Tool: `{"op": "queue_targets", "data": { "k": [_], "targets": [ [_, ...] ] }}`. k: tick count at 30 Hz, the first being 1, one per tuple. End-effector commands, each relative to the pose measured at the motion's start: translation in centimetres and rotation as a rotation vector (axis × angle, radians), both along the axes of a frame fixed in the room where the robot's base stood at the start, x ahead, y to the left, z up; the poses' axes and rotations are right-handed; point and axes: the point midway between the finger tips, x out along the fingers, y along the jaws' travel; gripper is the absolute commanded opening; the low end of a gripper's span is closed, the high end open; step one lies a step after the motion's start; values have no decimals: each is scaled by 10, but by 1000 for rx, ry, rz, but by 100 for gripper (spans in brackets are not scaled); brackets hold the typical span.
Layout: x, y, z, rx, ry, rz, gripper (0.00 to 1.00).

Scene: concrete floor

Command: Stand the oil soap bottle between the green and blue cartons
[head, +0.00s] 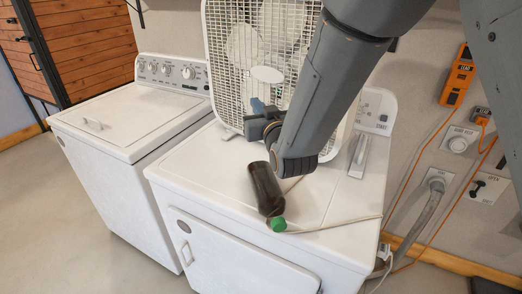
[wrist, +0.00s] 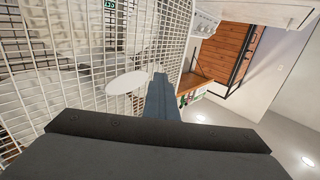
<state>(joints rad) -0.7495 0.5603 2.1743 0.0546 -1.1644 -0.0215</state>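A dark brown bottle (head: 266,188) with a green cap (head: 278,224) lies on its side on the white dryer's top (head: 215,165), cap toward the front edge. I take it for the oil soap bottle; no label is readable. My gripper (head: 257,106) is above the dryer, behind the bottle and in front of the fan, apart from the bottle. In the wrist view its blue-grey fingers (wrist: 163,98) show as one joined shape with nothing visible between them. I cannot make out a green or blue carton in the head view.
A white box fan (head: 222,70) stands at the dryer's back, its grille (wrist: 75,60) close in the wrist view. A white washer (head: 110,115) stands at left. A thin pale cord or rod (head: 340,224) lies right of the cap. Small green-white shapes (wrist: 190,98) are too small to identify.

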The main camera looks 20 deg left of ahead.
Motion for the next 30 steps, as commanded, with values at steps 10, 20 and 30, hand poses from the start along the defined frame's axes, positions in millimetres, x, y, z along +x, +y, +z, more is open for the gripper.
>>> {"op": "queue_targets", "data": {
  "k": [10, 20, 30],
  "targets": [
    [0, 0, 0, 0, 0, 0, 0],
    [0, 0, 0, 0, 0, 0, 49],
    [-2, -2, 0, 0, 0, 0, 49]
  ]
}}
